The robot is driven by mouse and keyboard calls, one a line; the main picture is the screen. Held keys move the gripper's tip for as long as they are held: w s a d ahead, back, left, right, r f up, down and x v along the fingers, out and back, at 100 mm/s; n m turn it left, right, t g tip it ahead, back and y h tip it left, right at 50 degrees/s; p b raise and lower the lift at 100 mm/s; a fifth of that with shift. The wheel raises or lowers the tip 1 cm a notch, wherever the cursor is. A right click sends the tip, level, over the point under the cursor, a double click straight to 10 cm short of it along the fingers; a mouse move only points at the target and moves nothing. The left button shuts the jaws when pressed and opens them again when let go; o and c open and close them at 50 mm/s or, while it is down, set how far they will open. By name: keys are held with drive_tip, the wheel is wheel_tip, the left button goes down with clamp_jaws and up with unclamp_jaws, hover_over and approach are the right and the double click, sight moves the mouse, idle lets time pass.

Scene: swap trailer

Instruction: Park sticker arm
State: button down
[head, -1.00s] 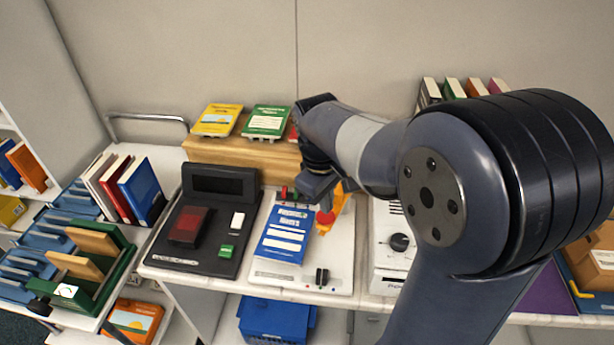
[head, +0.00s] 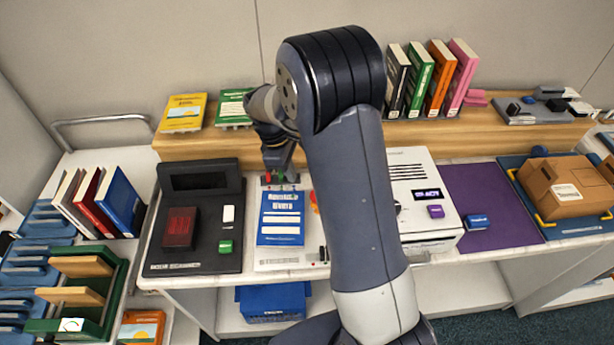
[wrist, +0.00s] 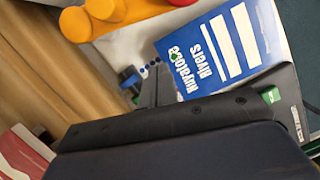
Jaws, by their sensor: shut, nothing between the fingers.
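The sticker arm, an orange piece (head: 314,201), shows only as a sliver beside the blue book in the head view, mostly hidden behind my arm. In the wrist view its orange rounded parts (wrist: 112,14) lie along the top edge. The blue book (head: 281,218) lies flat on the white station (head: 285,261) and also shows in the wrist view (wrist: 222,50). My gripper (head: 279,160) is shut and empty, above the station's back edge just behind the book. It is apart from the orange arm in the wrist view.
The black scanner unit (head: 200,215) stands left of the station. The white printer-like box (head: 425,200) stands right, partly behind my arm. A wooden shelf (head: 180,147) with books runs along the back. The purple mat (head: 490,215) has mostly free room.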

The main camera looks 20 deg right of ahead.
drive_tip(key=shift+x, duration=1)
drive_tip(key=shift+s+d+r+p, duration=0.1)
drive_tip(key=shift+s+d+p, duration=0.2)
drive_tip(key=shift+d, duration=0.3)
drive_tip(key=shift+s+d+r+p, duration=0.1)
drive_tip(key=shift+s+d+p, duration=0.2)
drive_tip(key=shift+d, duration=0.3)
drive_tip(key=shift+s+d+f, duration=0.15)
drive_tip(key=shift+s+d, duration=0.25)
drive_tip(key=shift+d, duration=0.15)
drive_tip(key=s+d+n, duration=0.2)
drive_tip(key=shift+s+d+n+t, duration=0.15)
drive_tip(key=shift+n+t, duration=0.15)
drive_tip(key=shift+n, duration=0.1)
